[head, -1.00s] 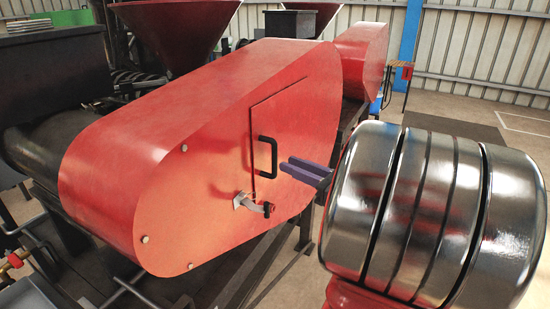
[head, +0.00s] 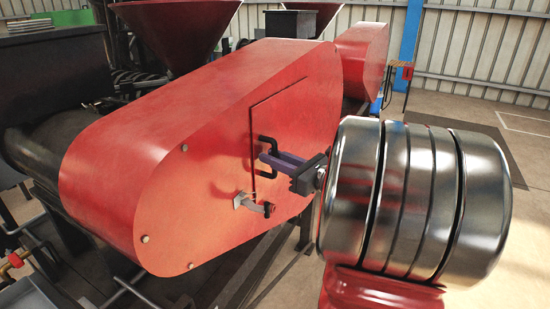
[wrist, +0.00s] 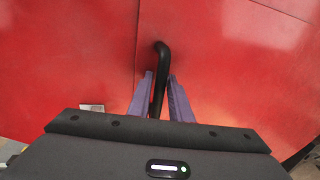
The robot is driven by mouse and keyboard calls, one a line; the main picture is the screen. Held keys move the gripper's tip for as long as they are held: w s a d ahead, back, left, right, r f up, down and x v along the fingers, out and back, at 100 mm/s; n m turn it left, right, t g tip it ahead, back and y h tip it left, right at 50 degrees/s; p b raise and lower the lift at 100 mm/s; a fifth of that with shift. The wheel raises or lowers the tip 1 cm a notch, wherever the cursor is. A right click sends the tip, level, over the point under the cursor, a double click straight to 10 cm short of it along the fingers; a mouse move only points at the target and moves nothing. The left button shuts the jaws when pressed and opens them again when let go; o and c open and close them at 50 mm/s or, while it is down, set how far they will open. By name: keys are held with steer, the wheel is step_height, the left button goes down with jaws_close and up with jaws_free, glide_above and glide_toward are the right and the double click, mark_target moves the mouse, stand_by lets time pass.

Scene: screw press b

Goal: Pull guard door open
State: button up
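The guard door (head: 285,125) is a red panel in the red guard's side, and it looks closed. Its black handle (head: 263,139) stands near the door's left edge, and it also shows in the wrist view (wrist: 161,58). My gripper (head: 268,157) has purple fingers and is at the handle. In the wrist view my gripper (wrist: 160,82) has its fingers apart, one on each side of the handle bar, with a visible gap on the right. A metal latch (head: 250,202) with a red-tipped end sits below the handle. The fingers hide part of the handle in the head view.
The large red guard (head: 130,165) surrounds the door, with bolts on its face. Red hoppers (head: 180,30) stand behind. A blue post (head: 410,35) and open floor (head: 520,150) lie to the right.

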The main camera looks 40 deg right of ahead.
jaws_close()
steer(key=shift+d, duration=0.2)
